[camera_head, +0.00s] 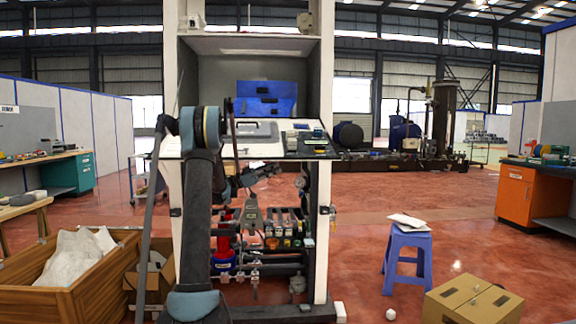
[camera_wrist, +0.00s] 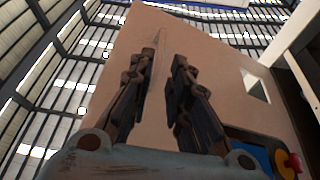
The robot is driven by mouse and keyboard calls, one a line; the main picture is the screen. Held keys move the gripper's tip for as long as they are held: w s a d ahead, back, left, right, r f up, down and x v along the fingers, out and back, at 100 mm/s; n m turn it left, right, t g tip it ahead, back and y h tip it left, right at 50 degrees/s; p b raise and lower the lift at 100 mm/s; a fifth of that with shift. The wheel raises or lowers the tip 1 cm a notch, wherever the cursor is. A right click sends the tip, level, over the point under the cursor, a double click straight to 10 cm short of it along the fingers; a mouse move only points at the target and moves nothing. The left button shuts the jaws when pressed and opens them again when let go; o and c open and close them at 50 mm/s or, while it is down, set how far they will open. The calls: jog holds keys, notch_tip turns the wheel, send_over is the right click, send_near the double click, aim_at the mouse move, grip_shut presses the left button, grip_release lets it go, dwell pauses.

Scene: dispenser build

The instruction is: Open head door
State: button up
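The dispenser (camera_head: 327,220) stands in the middle of the head view as a tall frame with pale posts, a grey upper recess and a mid-height shelf. I cannot tell for certain which part is the head door. In the wrist view, a broad tan panel (camera_wrist: 215,75) with a pale square cutout lies behind my gripper (camera_wrist: 165,55). Its two dark fingers are apart, with only the panel showing between them, and the gripper is empty. I see no clear contact with the panel. In the head view, my arm stands in front of the dispenser, and I cannot clearly make out the gripper.
A blue panel (camera_head: 267,98) shows in the recess. Valves and pipes fill the lower frame. A wooden crate (camera_head: 62,284) stands at left; a blue stool (camera_head: 408,252) and a cardboard box (camera_head: 472,302) stand at right. A red knob (camera_wrist: 288,165) is low right in the wrist view.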

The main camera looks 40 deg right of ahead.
jog(key=x, duration=0.7)
jog(key=shift+s+d+r, duration=0.1)
jog(key=shift+d+r, duration=0.05)
jog(key=shift+d, duration=0.05)
grip_shut()
